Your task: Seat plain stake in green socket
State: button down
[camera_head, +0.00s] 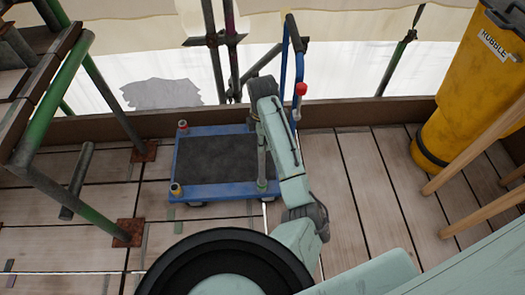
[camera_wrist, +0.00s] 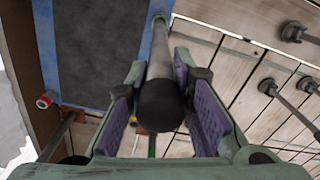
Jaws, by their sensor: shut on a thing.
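The plain stake (camera_wrist: 164,55) is a grey rod with a black near end, between the purple pads of my gripper (camera_wrist: 165,105), which is shut on it. In the head view the stake (camera_head: 261,155) stands roughly upright, its lower end at the green socket (camera_head: 262,186) on the near right corner of the blue trolley (camera_head: 215,196). In the wrist view its far end meets the trolley's corner (camera_wrist: 158,20). I cannot tell how deep it sits in the socket. In the head view my arm partly hides the gripper.
A red-topped socket (camera_head: 183,126) and a yellow one (camera_head: 176,189) mark the trolley's left corners. Its blue handle (camera_head: 285,60) rises behind my arm. Green scaffold poles (camera_head: 50,95) stand left, a yellow rubble bin (camera_head: 465,100) right. Planks (camera_head: 370,190) between are clear.

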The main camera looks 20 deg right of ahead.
jog(key=shift+f+p, duration=0.3)
jog(key=shift+f, duration=1.7)
jog(key=shift+f, duration=0.2)
jog(key=c, duration=1.4)
grip_release()
notch_tip(320, 180, up, 12)
jog(key=shift+r+p, duration=0.25)
jog(key=shift+p, duration=0.65)
